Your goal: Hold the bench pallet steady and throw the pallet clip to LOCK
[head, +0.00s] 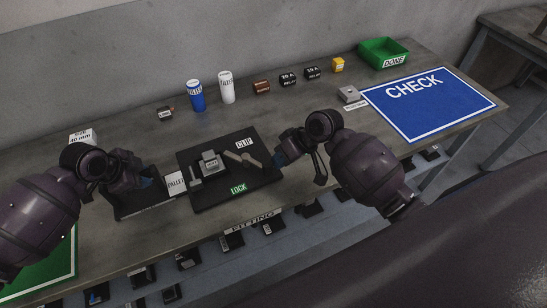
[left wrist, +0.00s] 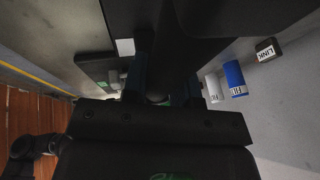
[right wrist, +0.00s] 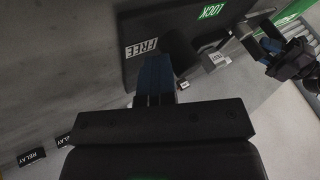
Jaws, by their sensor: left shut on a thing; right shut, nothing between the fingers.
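The bench pallet (head: 215,197) is a dark plate on the bench with a grey block on it. It carries a CLIP label (head: 244,144) and a green LOCK label (head: 238,188). The pallet clip (head: 240,157) is a grey lever pointing right, away from LOCK. My left gripper (head: 148,183) is shut at the pallet's left side, by the PALLET label (head: 176,183); its grip is hidden. My right gripper (head: 280,158) is shut and empty at the pallet's right edge, near the clip's end. In the right wrist view its fingers (right wrist: 155,75) are beside the FREE label (right wrist: 140,47); contact is unclear.
Blue (head: 196,96) and white (head: 227,88) filters, small relays and a green DONE bin (head: 384,52) stand along the back. A blue CHECK mat (head: 428,102) lies at right. A 40 mm box (head: 82,137) stands at left. Below the front edge is a FITTING shelf.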

